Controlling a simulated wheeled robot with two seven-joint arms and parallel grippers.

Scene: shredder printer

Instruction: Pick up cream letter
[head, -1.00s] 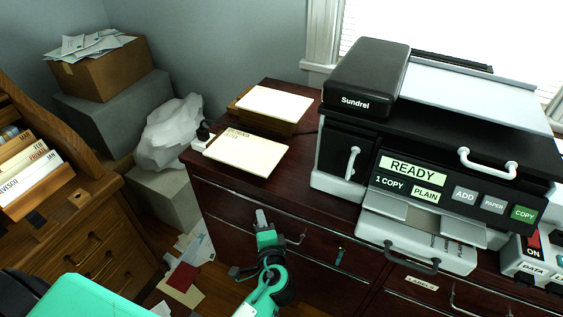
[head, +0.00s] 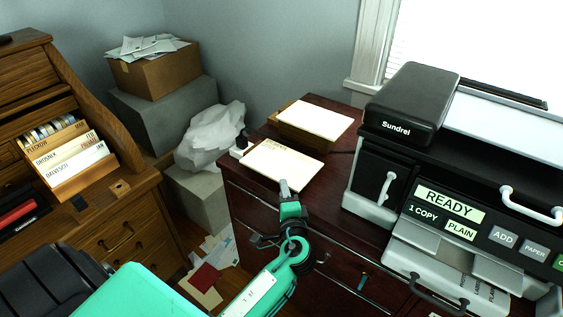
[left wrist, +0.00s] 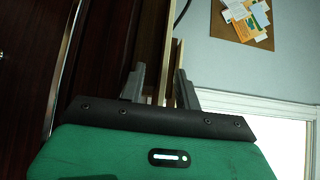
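The cream letter (head: 279,164) lies flat on the dark wood cabinet top (head: 336,165), near its front left edge, with small dark writing along its far edge. My left gripper (head: 284,185) is at the letter's near edge in the head view; its fingers overlap that edge in the picture. In the left wrist view the gripper's two fingers (left wrist: 160,88) stand apart, with thin pale and brown edges showing between them. I cannot tell whether either finger touches the letter. My right gripper is not in view.
A wooden tray topped with a cream sheet (head: 314,120) sits behind the letter. The black printer (head: 415,105) stands to the right, its panel reading READY. A wooden desk with file folders (head: 75,160) is at left. Papers (head: 208,275) lie on the floor.

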